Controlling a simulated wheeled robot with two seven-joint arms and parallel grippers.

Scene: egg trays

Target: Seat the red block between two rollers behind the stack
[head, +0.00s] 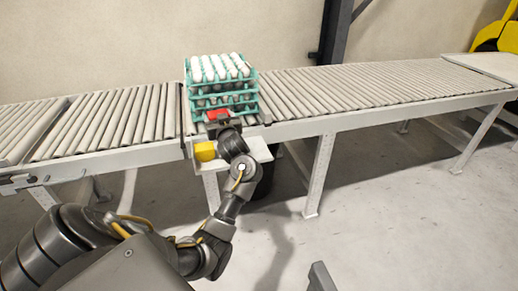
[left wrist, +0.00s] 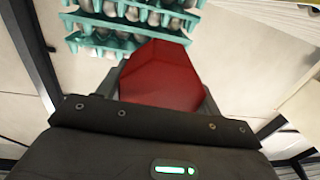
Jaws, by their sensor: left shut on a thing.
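The red block (head: 218,113) is in my left gripper (head: 222,121), at the near side of the egg stack. In the left wrist view the red block (left wrist: 160,75) fills the space between the fingers, which are shut on it. The stack of teal trays with white eggs (head: 220,85) stands on the roller conveyor (head: 370,87). Teal tray edges also show beyond the block in the left wrist view (left wrist: 100,42). Whether the block touches the stack or the rollers, I cannot tell. My right gripper is not in view.
A yellow block (head: 205,151) sits on a small pale shelf (head: 259,151) below the conveyor's near rail. Bare rollers run left and right of the stack. A dark post (head: 334,35) stands behind the conveyor. A yellow machine (head: 497,36) is at the far right.

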